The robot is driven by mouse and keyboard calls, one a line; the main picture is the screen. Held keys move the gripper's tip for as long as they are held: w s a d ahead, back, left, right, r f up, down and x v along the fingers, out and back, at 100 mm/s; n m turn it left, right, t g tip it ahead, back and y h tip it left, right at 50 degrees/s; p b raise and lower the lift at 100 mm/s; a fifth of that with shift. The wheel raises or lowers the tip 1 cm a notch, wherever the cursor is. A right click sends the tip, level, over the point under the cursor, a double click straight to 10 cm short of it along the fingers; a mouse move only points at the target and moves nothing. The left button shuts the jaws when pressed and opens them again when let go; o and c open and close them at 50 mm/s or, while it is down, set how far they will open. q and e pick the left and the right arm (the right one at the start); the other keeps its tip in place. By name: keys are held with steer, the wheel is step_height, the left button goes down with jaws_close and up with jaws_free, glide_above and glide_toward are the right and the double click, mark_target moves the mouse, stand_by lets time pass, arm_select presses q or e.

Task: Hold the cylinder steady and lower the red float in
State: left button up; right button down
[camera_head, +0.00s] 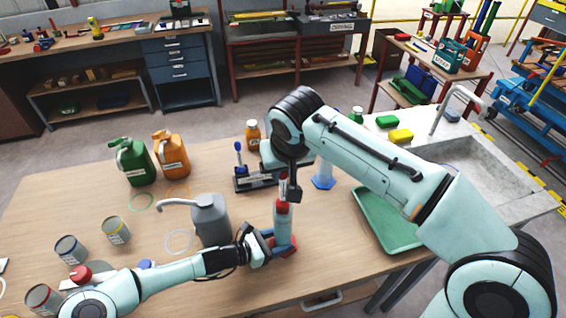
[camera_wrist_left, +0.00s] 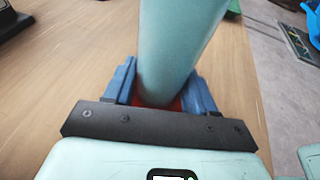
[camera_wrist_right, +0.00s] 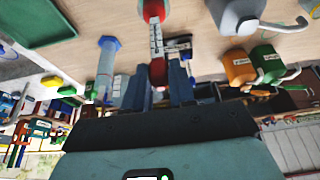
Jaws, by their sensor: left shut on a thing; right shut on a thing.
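The pale teal cylinder (camera_head: 284,228) stands on its red base on the wooden table. My left gripper (camera_head: 277,240) is shut around its lower part. In the left wrist view the cylinder (camera_wrist_left: 180,45) rises between the blue fingers, with red at its foot. My right gripper (camera_head: 289,186) is above the cylinder, shut on the top of the red float (camera_head: 283,190). In the right wrist view the float (camera_wrist_right: 156,45) has a scaled stem, with red at both ends. Its lower red end overlaps the cylinder's mouth; how deep it sits, I cannot tell.
A grey spouted can (camera_head: 210,220) stands just left of the cylinder. A blue-based cylinder (camera_head: 324,172) and a dark rack (camera_head: 255,178) stand behind. A green tray (camera_head: 385,222) lies to the right, before the sink (camera_head: 480,165). Green (camera_head: 133,163) and orange (camera_head: 171,155) jugs stand back left.

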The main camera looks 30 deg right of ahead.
mark_target(284, 190)
steer(key=shift+f, duration=3.75)
steer(key=c, duration=0.9)
jaws_free()
steer(key=shift+o, duration=0.2)
steer(key=v, duration=1.2)
steer(key=shift+s, duration=0.1)
